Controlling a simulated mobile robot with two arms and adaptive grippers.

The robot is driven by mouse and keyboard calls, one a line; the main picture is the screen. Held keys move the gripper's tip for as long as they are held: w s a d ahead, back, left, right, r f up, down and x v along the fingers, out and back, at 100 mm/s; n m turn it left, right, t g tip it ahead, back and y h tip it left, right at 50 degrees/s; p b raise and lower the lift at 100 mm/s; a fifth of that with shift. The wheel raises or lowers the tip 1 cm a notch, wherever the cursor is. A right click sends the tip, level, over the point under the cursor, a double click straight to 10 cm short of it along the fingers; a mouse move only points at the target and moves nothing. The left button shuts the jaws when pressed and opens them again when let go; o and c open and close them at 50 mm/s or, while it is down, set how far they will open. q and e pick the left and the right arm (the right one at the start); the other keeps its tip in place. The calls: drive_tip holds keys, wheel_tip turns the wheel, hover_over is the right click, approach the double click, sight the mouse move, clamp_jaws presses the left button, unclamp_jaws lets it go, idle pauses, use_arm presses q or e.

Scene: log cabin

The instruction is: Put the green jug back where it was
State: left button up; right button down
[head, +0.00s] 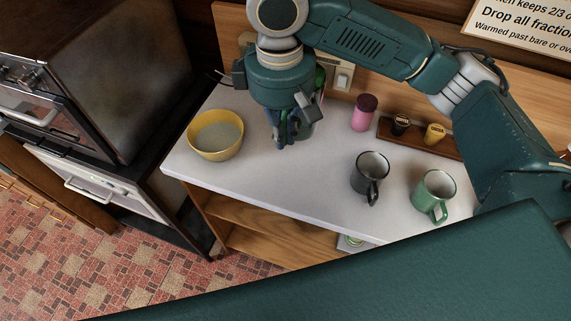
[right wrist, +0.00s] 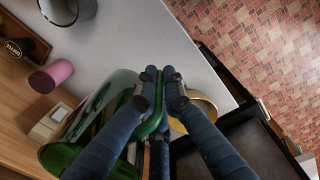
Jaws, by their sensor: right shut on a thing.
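The green jug (right wrist: 92,118) is clear green glass and fills the left of the right wrist view, close to the camera. My right gripper (right wrist: 158,88) is shut on its green handle (right wrist: 151,122), with the jug's body beside the fingers. In the head view my right gripper (head: 288,138) points down over the back of the white counter. There the jug (head: 306,130) is mostly hidden behind the gripper, with only bits of green showing. I cannot tell whether its base touches the counter. My left gripper is not in view.
A yellow bowl (head: 214,148) stands left of the gripper. A pink canister (head: 364,113), a wooden tray (head: 450,150) with small jars, a dark mug (head: 370,177) and a green mug (head: 434,195) stand to the right. The front middle of the counter (head: 290,185) is clear.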

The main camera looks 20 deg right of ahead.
drive_tip(key=f+p, duration=0.1)
drive_tip(key=f, duration=1.2)
drive_tip(key=shift+w+f+p, duration=0.2)
drive_tip(key=shift+f+p, duration=0.2)
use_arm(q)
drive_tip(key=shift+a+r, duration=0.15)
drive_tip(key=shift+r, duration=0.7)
use_arm(e)
drive_tip(key=shift+f, duration=0.2)
drive_tip(key=shift+f, duration=0.1)
drive_tip(key=c, duration=1.9)
unclamp_jaws()
drive_tip(key=shift+f, duration=0.1)
drive_tip(key=shift+o, duration=0.2)
